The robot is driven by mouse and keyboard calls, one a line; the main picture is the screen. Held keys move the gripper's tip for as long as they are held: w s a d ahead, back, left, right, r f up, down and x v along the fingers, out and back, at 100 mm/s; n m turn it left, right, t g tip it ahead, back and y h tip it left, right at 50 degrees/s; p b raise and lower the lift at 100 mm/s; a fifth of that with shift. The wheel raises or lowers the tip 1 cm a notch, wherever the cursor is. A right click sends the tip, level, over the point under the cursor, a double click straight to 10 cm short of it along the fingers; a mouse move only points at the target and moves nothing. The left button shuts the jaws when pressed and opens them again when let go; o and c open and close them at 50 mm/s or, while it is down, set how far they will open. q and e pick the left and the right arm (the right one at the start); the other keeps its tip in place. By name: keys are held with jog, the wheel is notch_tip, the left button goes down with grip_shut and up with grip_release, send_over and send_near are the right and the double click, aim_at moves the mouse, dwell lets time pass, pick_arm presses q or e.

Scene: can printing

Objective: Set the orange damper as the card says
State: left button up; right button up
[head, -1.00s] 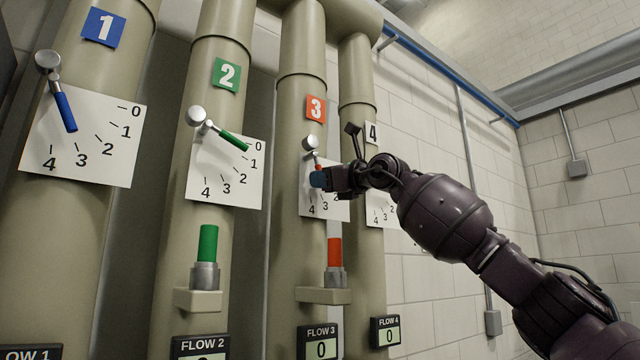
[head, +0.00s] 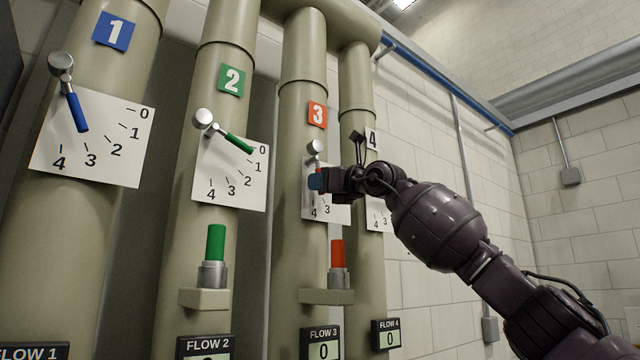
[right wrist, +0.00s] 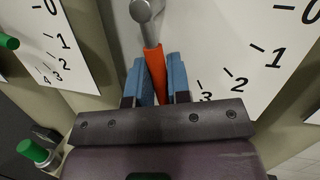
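The orange damper is a lever (right wrist: 154,62) on a round silver pivot (head: 314,147), at the dial card (head: 337,209) of pipe 3 under the orange "3" plate (head: 317,115). My right gripper (head: 317,181) is at this dial. In the right wrist view its blue fingertips (right wrist: 158,88) lie close on both sides of the orange lever, with no clear gap. The lever points downward, toward the 3–4 side of the scale; its tip and the 4 mark are hidden there by the gripper. My left gripper is not in view. No instruction card is recognisable.
The blue lever (head: 76,108) and green lever (head: 237,143) stand at pipes 1 and 2. A green cylinder (head: 216,243) and an orange-red one (head: 337,254) stand on pipe brackets. The FLOW 3 display (head: 323,347) reads 0. Dial 4 is partly behind my right arm.

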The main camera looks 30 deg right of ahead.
jog(key=o, duration=0.4)
jog(key=b+v, duration=0.2)
jog(key=v, duration=0.9)
jog(key=shift+a, duration=0.1)
dwell(0.4)
